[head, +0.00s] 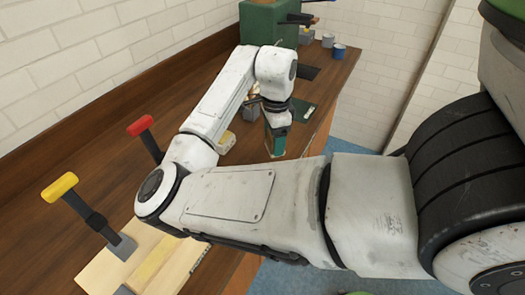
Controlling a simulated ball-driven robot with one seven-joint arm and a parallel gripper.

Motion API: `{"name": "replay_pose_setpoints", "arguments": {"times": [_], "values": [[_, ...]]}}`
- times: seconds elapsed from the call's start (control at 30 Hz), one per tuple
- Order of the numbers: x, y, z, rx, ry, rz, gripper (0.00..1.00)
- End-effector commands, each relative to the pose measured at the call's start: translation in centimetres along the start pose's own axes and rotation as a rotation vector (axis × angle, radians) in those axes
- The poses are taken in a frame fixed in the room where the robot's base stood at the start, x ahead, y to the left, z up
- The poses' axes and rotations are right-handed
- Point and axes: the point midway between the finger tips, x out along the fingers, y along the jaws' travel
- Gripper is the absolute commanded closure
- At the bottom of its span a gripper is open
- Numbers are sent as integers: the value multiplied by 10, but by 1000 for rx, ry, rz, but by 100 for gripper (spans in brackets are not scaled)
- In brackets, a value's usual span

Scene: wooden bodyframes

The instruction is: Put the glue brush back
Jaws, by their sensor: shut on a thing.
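My gripper (277,122) points down over the right-hand edge of the wooden workbench (95,165), in the middle of the head view. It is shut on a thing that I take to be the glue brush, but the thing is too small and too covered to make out. A green and brown shape shows right at the fingers, and I cannot tell whether it is part of the gripper or of the held thing. A small grey block (250,110) stands on the bench just left of my gripper. My arm hides much of the bench.
A yellow-handled clamp (85,205) and a red-handled clamp (145,135) stand at the left near pale wooden boards (115,265). A green box (268,22), a blue cup (339,50) and a dark flat piece (308,72) are at the far end. Blue floor lies right of the bench.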

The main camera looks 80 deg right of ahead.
Motion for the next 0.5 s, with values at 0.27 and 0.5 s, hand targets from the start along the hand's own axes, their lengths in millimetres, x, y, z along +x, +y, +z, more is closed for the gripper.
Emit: {"name": "replay_pose_setpoints", "arguments": {"times": [0.27, 0.5], "values": [[37, -23, 18, -1, 1, 1, 59], [50, -30, 25, -1, 0, 3, 59]]}}
